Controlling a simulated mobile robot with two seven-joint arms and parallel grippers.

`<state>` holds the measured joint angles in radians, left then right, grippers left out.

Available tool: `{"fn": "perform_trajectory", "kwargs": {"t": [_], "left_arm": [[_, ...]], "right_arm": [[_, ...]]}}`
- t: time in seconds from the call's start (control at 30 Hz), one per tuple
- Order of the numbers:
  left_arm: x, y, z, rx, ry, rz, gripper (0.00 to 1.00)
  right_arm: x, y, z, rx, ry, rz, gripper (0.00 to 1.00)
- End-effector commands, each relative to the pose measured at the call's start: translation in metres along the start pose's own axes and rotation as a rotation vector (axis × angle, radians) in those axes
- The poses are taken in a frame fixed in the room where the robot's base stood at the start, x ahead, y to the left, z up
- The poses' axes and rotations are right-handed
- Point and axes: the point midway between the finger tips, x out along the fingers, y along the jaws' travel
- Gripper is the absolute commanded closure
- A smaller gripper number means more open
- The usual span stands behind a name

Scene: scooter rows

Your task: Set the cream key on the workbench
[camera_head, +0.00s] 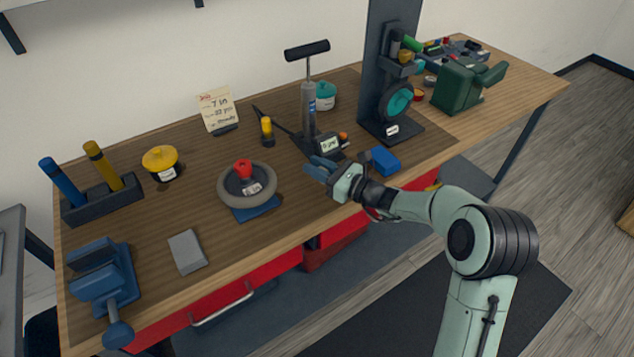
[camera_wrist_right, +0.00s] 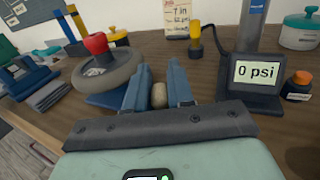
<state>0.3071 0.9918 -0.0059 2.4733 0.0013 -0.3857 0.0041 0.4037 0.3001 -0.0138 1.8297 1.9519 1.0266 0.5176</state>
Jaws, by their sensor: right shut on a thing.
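My right gripper (camera_head: 319,167) reaches in from the right over the front part of the wooden workbench (camera_head: 145,225). In the right wrist view its two blue fingers (camera_wrist_right: 158,92) are shut on a small cream, rounded piece (camera_wrist_right: 159,96), which I take to be the cream key. Most of the key is hidden between the fingers, and I cannot make it out in the head view. I cannot tell whether it touches the bench top. My left gripper is not in view.
A small wheel with a red knob (camera_head: 243,168) sits left of the gripper. A gauge reading 0 psi (camera_head: 328,145) and a pump (camera_head: 308,100) stand just behind it. A blue block (camera_head: 385,160) lies to its right. Bare bench top lies around the grey block (camera_head: 186,251).

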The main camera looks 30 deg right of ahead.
Motion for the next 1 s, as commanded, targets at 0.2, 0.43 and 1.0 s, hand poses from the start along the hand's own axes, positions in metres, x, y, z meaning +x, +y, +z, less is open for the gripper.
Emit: {"fn": "perform_trajectory", "kwargs": {"t": [0.2, 0.43, 1.0], "left_arm": [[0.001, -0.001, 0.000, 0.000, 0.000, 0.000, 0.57], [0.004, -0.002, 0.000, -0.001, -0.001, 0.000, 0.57], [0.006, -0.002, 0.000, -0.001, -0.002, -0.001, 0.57]], "right_arm": [[0.000, 0.000, -0.016, 0.002, 0.000, -0.001, 1.00], [0.000, 0.000, -0.049, 0.002, 0.001, 0.000, 1.00], [0.000, 0.000, -0.052, 0.000, -0.001, 0.000, 0.52]]}}
